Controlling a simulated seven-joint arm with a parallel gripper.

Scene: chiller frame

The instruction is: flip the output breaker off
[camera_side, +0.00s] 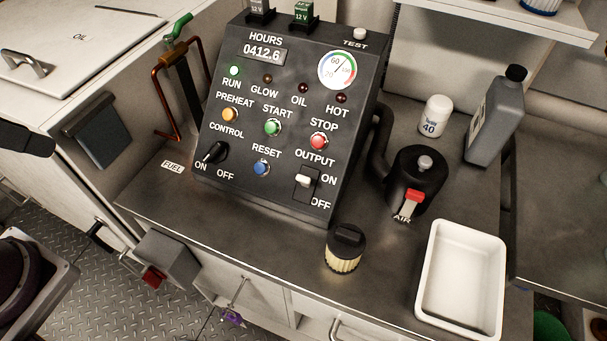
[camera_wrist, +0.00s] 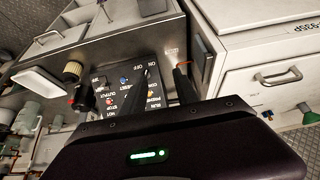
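The output breaker (camera_side: 305,181) is a white toggle in a dark slot at the lower right of the sloped black control panel (camera_side: 213,120). Its handle sits nearer the ON label than the OFF label below. In the wrist view the panel appears upside down, and the breaker is too small to read. My gripper (camera_wrist: 163,78) shows there with two dark fingers apart and nothing visible between them, in front of the panel. In the side view only a dark part, apparently of my gripper, enters at the left edge, well away from the breaker.
A yellow-and-black filter (camera_side: 344,250) stands just in front of the breaker's corner. A black air canister (camera_side: 417,180) with a red tab, a white tray (camera_side: 428,272), a white bottle (camera_side: 435,117) and a grey jug (camera_side: 494,122) stand right. Copper piping (camera_side: 159,105) stands left of the panel.

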